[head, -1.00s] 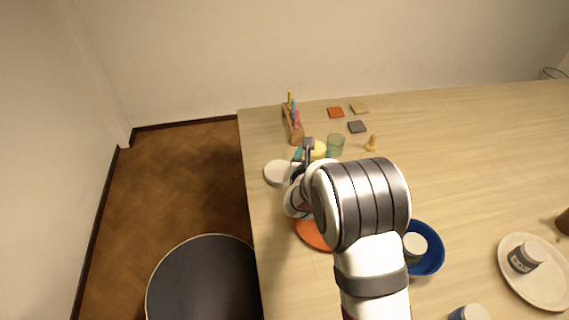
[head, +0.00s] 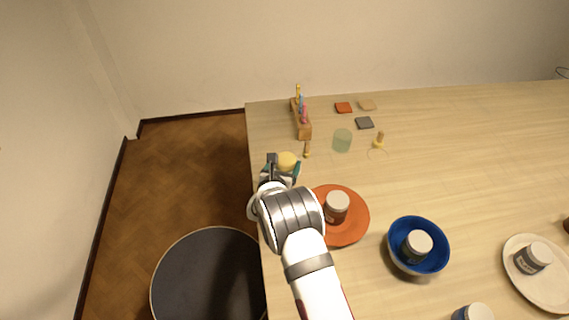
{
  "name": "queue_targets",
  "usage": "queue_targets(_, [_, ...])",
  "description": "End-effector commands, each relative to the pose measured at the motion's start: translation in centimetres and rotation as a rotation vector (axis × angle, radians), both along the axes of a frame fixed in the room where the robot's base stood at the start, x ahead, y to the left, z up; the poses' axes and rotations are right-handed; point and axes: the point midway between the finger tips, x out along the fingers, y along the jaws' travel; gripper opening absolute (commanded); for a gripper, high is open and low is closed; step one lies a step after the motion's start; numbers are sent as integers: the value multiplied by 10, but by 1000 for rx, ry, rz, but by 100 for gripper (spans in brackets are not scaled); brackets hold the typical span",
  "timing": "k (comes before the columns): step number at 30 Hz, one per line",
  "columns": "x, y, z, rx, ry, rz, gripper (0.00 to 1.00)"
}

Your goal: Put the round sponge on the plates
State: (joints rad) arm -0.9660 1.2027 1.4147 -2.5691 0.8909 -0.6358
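The round yellow sponge (head: 288,160) is at my gripper (head: 283,168), near the table's left edge. The teal fingers lie beside the sponge and appear shut on it; the arm hides part of the grip. The small white plates seen near the left edge earlier are now hidden behind my gripper and the sponge. I cannot tell whether the sponge touches them.
An orange plate (head: 352,235) holds a jar (head: 337,207). A blue bowl (head: 395,258) holds another jar (head: 417,246). A white plate (head: 517,249) with a jar is at right. A wooden rack (head: 304,131), green glass (head: 342,141) and small tiles (head: 365,123) stand farther back.

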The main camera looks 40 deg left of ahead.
Motion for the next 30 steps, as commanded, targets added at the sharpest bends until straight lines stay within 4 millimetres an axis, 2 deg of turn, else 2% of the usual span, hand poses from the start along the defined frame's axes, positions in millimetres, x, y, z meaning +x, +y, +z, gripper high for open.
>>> queue_targets(1, [0, 0, 0, 0, 0, 0, 91])
queue_targets(3, [0, 0, 0, 0, 0, 0, 100])
queue_targets(11, [0, 0, 3, 0, 0, 0, 100])
queue_targets(14, [-13, -4, 8, -1, 1, 2, 100])
queue_targets(24, [-87, -35, 42, 0, 0, 2, 100])
queue_targets(30, [-102, -43, 49, 0, 0, 0, 100])
